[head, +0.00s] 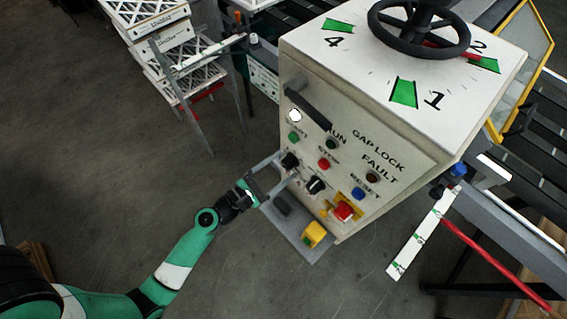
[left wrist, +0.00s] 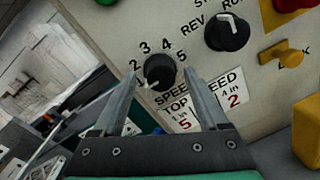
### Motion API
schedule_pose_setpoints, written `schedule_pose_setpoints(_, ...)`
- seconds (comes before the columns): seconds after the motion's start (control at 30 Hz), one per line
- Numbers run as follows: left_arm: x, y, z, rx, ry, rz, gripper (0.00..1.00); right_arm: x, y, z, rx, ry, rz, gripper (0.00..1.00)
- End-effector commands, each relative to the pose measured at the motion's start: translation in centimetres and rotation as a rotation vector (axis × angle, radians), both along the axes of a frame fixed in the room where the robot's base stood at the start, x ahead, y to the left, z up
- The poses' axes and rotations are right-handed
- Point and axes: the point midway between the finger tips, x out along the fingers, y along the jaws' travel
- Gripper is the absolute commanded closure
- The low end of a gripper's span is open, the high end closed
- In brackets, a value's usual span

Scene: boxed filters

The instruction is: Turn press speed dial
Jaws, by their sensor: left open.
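The press speed dial (left wrist: 159,72) is a black knob with a white pointer line, ringed by the numbers 2 to 5, on the white control panel in the left wrist view. It also shows in the head view (head: 289,161). Its pointer is at the lower left side of the knob. My left gripper (left wrist: 165,85) is open, with one finger to each side of the dial in the picture; I cannot tell if they touch it. In the head view my left gripper (head: 276,170) is at the panel's left edge. My right gripper is not in view.
A yellow key-like part (left wrist: 283,53) and a red button (head: 342,211) are further right. A grey shelf (head: 297,235) juts out below the panel. A black handwheel (head: 418,28) stands on top.

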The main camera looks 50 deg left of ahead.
Motion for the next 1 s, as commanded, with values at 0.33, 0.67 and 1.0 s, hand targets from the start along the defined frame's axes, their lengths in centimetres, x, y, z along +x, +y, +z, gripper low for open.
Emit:
schedule_pose_setpoints(0.33,0.96,-0.04,-0.02,0.0,0.0,0.0,0.24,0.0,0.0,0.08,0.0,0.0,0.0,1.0)
schedule_pose_setpoints(0.67,0.93,-0.07,-0.04,0.001,0.0,-0.001,0.8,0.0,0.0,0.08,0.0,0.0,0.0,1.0)
schedule_pose_setpoints(1.0,0.93,-0.07,-0.06,0.005,0.002,-0.001,1.0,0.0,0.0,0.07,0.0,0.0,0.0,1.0)
